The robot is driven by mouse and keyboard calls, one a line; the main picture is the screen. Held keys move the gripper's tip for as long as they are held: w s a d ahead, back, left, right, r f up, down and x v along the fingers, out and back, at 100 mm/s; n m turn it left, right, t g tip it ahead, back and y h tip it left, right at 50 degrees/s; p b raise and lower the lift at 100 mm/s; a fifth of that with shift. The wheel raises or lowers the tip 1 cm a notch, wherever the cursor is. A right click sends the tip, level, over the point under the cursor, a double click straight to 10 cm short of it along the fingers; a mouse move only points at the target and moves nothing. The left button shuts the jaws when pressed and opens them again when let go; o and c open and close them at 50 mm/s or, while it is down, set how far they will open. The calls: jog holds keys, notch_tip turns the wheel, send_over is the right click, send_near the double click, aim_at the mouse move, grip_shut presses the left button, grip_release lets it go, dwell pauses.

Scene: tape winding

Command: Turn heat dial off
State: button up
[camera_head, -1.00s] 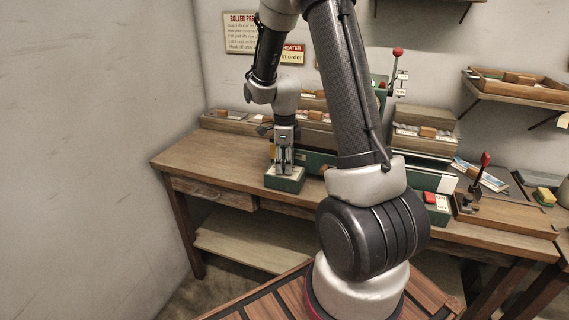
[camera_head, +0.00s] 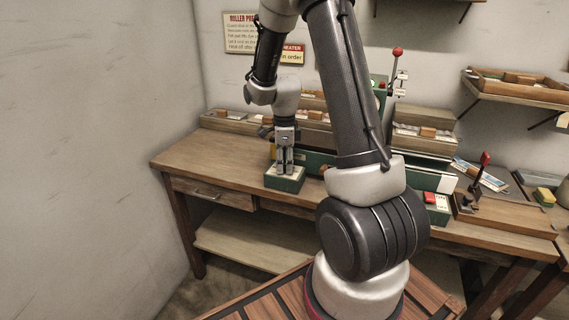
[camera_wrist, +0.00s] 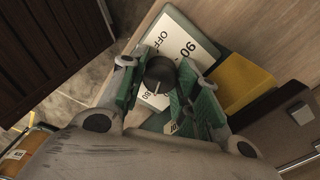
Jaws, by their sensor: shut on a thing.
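The heat dial (camera_wrist: 160,70) is a dark round knob with a pale pointer line, seen in the wrist view between my gripper's fingers. Around it lies a white label plate (camera_wrist: 185,48) with "OFF", "90" and "80" on it, on top of a green box. The green box (camera_head: 285,184) stands at the front edge of the workbench in the head view. My gripper (camera_head: 285,172) points straight down onto the box and is shut on the dial. In the head view the gripper hides the dial. The pointer's exact setting is hard to read.
The wooden workbench (camera_head: 205,160) is bare to the left of the box. A yellow block (camera_wrist: 240,82) lies beside the box in the wrist view. A red-knobbed lever (camera_head: 398,53) and a red button (camera_head: 430,198) are farther right. Signs hang on the wall.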

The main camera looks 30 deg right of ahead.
jog(key=n, duration=1)
jog(key=shift+n, duration=0.3)
jog(key=n, duration=2.1)
jog(key=shift+n, duration=0.4)
jog(key=n, duration=0.4)
jog(key=shift+w+n, duration=0.1)
jog(key=shift+n, duration=1.9)
